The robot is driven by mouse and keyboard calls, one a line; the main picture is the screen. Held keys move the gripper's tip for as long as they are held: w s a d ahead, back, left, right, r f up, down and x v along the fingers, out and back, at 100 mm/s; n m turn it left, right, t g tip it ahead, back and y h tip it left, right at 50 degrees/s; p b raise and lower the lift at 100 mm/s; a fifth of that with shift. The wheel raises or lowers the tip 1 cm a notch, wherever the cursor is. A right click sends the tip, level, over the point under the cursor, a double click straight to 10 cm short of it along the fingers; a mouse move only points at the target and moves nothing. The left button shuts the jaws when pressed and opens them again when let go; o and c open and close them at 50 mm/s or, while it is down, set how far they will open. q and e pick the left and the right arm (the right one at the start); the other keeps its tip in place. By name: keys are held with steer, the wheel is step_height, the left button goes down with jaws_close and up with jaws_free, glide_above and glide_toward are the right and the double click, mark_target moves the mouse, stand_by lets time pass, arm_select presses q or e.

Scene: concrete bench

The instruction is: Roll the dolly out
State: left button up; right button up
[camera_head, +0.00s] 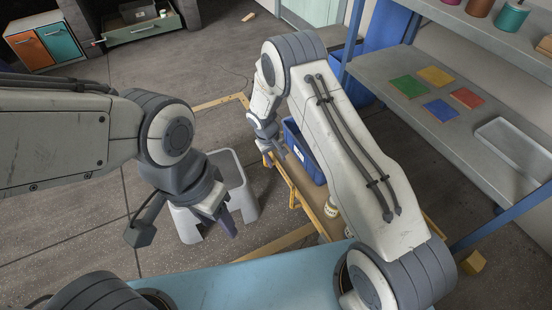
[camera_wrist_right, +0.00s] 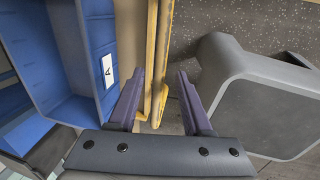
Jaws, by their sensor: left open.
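The dolly has a yellow rail (camera_head: 299,197) along its left side and a tan deck, partly hidden behind my right arm. A blue bin (camera_head: 303,152) rides on it, and a small pale can (camera_head: 331,208) stands near the front. My right gripper (camera_head: 268,157) is low at the dolly's rail. In the right wrist view, the open fingers of this gripper (camera_wrist_right: 160,105) stand on either side of the yellow rail (camera_wrist_right: 153,55), with a visible gap on the right. My left gripper (camera_head: 221,212) is open and empty, above the grey stool's right side, away from the dolly.
A grey step stool (camera_head: 187,222) stands just left of the dolly. At right, a blue-framed shelf (camera_head: 465,150) holds coloured tiles and a clear tray (camera_head: 512,146). Tan strips (camera_head: 215,103) mark the floor.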

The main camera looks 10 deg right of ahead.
step_height(320, 180, up, 10)
steer(key=a+p, duration=0.2)
steer(key=p, duration=0.2)
steer(key=shift+s+r, duration=0.15)
steer(key=shift+s, duration=0.15)
steer(key=shift+s, duration=0.1)
stand_by(0.3)
